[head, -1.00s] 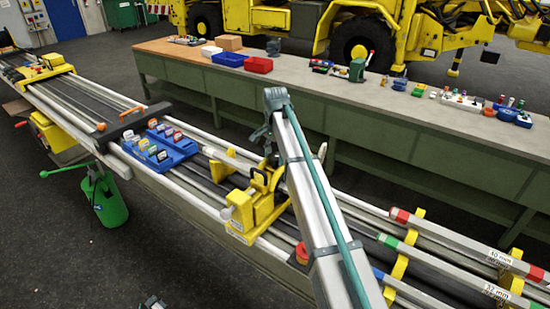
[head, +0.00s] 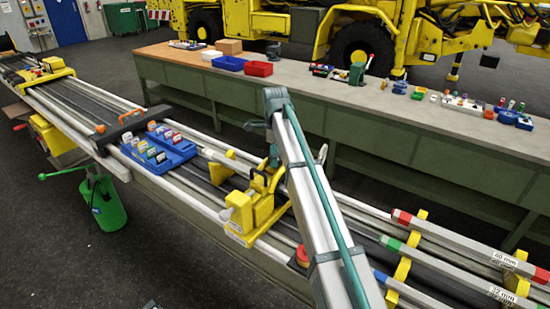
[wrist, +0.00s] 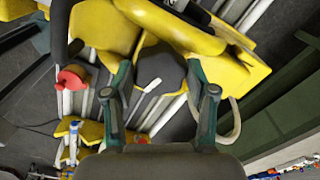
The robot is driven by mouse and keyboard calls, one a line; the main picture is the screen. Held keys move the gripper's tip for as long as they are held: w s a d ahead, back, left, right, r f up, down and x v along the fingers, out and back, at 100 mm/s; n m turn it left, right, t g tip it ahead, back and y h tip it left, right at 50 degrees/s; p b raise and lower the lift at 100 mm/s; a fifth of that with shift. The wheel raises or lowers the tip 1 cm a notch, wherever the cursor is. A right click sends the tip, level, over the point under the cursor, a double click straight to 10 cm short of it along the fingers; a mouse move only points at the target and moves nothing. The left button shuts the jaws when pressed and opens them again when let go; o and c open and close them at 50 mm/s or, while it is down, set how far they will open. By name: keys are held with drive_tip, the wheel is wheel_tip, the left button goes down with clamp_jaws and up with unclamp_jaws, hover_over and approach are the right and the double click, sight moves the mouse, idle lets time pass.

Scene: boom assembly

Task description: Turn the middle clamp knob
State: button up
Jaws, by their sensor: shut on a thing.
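The yellow clamp assembly (head: 240,215) sits on the long rails in the middle of the head view. In the wrist view a dark grey rounded knob (wrist: 160,68) lies between my fingers, beside yellow clamp parts (wrist: 105,28). My gripper (wrist: 160,75) is shut on this knob, one finger on each side. In the head view my gripper (head: 273,158) is at the far side of the yellow clamp, and my arm partly hides it. The exact finger contact is hard to see.
A blue tray (head: 178,156) with coloured items sits on the rails left of the clamp. A red round part (head: 301,256) lies near the clamp's right. A long workbench (head: 330,95) with bins and small parts stands behind. A green bucket (head: 108,213) hangs at the left.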

drive_tip(key=m, duration=0.6)
drive_tip(key=shift+b, duration=0.35)
drive_tip(key=m, duration=0.5)
drive_tip(key=shift+m, duration=0.4)
drive_tip(key=o, duration=1.2)
drive_tip(key=shift+c, duration=0.2)
wheel_tip(320, 180, up, 12)
